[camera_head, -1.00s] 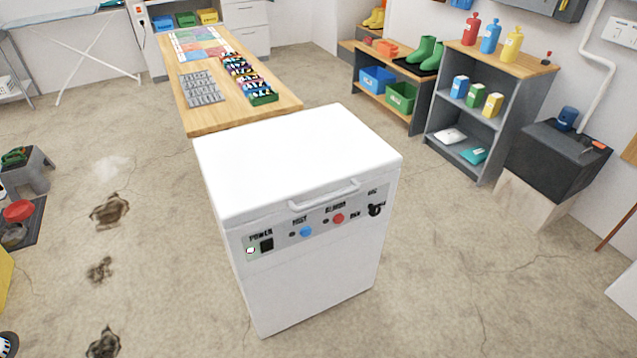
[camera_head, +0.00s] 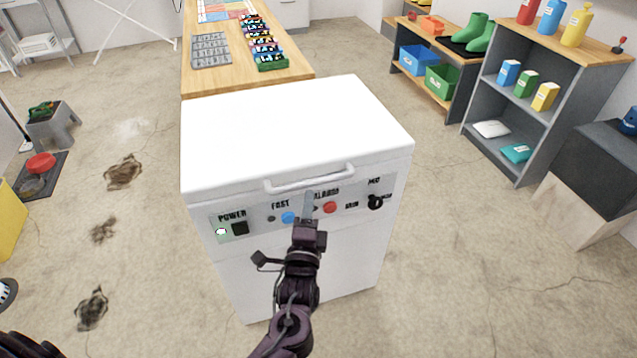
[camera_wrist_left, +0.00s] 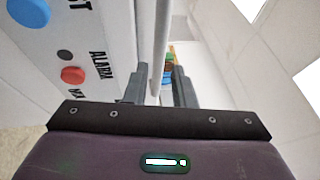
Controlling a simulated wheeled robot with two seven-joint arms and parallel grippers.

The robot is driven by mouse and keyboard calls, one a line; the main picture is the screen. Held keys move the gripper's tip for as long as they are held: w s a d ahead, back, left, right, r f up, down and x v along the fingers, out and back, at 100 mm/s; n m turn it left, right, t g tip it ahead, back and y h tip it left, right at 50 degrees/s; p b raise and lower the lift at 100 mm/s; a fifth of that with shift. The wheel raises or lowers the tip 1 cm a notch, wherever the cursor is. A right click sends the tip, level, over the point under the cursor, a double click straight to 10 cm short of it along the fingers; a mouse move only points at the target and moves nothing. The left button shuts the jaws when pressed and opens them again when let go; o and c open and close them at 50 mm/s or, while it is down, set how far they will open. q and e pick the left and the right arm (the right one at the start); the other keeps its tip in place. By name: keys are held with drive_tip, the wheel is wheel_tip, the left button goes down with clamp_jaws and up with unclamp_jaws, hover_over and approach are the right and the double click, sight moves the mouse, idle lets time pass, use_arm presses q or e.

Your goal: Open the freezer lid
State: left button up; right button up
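The white chest freezer (camera_head: 290,270) stands ahead of me with its lid (camera_head: 290,125) shut. A white bar handle (camera_head: 310,180) runs along the lid's front edge, above the control panel. My left gripper (camera_head: 309,205) is raised in front of the panel, just below the handle. In the left wrist view its two fingers (camera_wrist_left: 158,85) stand apart, with the handle (camera_wrist_left: 161,45) lined up in the gap between them. A gap shows beside the bar, and I cannot tell whether either finger touches it. My right gripper is not in view.
The panel has a blue button (camera_head: 289,217), a red button (camera_head: 330,207) and a black knob (camera_head: 375,202). A wooden table (camera_head: 300,75) stands close behind the freezer. A grey shelf (camera_head: 535,125) is at the right.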

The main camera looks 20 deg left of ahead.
sight(311, 181)
use_arm(q)
drive_tip(key=x, duration=0.6)
drive_tip(key=shift+w, duration=0.2)
clamp_jaws()
